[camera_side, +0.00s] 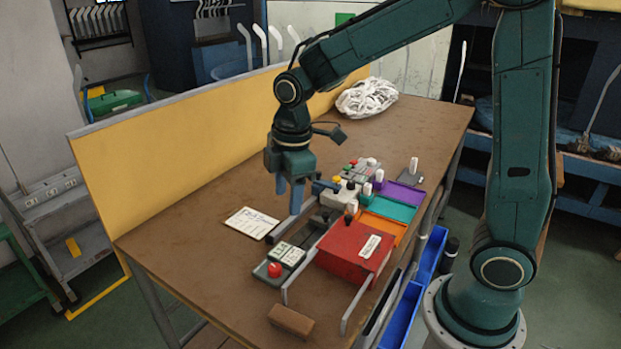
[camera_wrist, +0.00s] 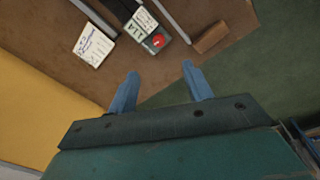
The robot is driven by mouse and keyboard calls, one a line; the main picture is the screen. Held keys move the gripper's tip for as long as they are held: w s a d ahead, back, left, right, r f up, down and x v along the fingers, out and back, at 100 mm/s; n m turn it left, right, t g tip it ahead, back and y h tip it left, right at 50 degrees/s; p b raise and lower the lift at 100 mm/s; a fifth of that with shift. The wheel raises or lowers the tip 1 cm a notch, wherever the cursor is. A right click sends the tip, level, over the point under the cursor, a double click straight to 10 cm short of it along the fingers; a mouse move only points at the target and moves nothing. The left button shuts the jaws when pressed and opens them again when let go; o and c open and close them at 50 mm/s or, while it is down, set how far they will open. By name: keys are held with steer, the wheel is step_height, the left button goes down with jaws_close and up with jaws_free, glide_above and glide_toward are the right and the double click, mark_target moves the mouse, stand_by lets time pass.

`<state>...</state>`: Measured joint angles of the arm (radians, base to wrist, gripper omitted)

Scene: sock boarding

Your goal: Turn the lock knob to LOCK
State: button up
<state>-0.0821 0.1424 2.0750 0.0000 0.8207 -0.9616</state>
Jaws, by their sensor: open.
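My gripper (camera_side: 289,200) hangs above the brown table, left of the row of devices, with its blue fingers pointing down. It is open and empty; the wrist view shows a clear gap between the two fingertips (camera_wrist: 160,70). A control box with a red round button (camera_side: 275,269) sits at the near end of the row; the red button (camera_wrist: 157,40) also shows beyond the fingers in the wrist view. I cannot tell which is the lock knob, nor read any LOCK mark.
A red box (camera_side: 345,255) with a label stands right of the control box. Orange, teal (camera_side: 393,211) and purple trays lie behind it. A written card (camera_side: 251,223) and a brown block (camera_side: 291,321) lie on the table. A yellow panel (camera_side: 180,145) borders the left edge.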

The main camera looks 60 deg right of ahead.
mark_target(275, 267)
steer(key=w+a+f+n+g, duration=0.1)
steer(key=w+f+n, duration=0.1)
steer(key=f, duration=0.4)
steer(key=shift+w+a+f+n, duration=0.15)
steer(key=shift+w+n, duration=0.25)
steer(key=shift+w, duration=0.5)
steer(key=shift+f, duration=0.1)
steer(key=shift+f, duration=6.75)
steer(key=c, duration=1)
